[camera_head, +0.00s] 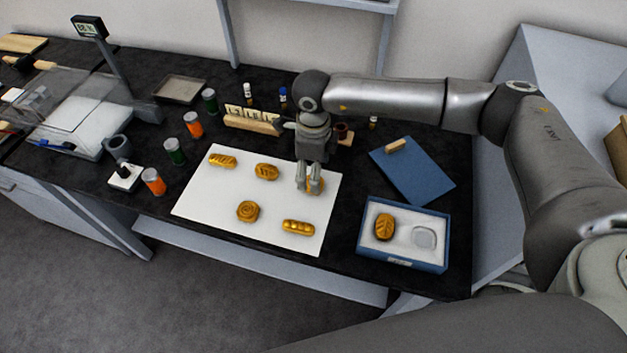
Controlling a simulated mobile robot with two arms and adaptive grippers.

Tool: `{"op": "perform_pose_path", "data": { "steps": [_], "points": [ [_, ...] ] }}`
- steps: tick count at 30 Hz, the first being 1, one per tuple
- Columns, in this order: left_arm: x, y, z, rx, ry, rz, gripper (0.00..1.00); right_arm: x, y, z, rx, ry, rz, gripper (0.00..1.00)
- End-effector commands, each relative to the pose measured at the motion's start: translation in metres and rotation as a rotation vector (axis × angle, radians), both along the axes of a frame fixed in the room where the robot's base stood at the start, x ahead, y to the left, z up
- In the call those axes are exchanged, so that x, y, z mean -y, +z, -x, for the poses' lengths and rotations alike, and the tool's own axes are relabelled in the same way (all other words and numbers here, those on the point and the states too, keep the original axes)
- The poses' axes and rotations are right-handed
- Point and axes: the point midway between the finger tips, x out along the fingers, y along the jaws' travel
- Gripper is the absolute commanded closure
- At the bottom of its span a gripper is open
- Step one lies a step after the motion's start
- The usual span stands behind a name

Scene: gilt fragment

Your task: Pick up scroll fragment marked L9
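Several gold fragments lie on a white sheet (205,195): a ridged long piece (222,160), a rounded piece (266,172), a round piece with rings (248,211) and a beaded bar (298,227). Another gold fragment (317,186) is partly hidden by my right gripper (308,190), whose fingers point down at it from above. Whether the fingers touch it or are closed on it is unclear. No L9 mark is readable, so I cannot tell which piece bears it. My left gripper is out of view.
A blue box (403,262) at the right holds a leaf-patterned gold piece (384,226) beside an empty-looking recess (424,237). A blue lid (418,178) lies behind it. Jars, including an orange one (153,181), stand left of the sheet. A wooden rack (252,124) stands behind it.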

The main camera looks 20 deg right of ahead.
Motion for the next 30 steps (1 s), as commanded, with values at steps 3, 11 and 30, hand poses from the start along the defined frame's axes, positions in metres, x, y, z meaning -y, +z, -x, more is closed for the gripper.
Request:
{"op": "perform_pose_path", "data": {
  "steps": [3, 11, 30],
  "points": [
    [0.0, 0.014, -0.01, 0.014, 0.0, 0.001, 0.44, 0.001, -0.011, 0.0, -0.003, -0.001, 0.001, 0.31],
    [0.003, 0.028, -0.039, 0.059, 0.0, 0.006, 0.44, 0.001, -0.045, -0.001, -0.002, 0.0, -0.001, 0.31],
    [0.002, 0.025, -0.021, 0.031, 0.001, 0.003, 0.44, 0.001, -0.048, -0.002, 0.001, 0.0, -0.001, 0.73]
  ]
}}
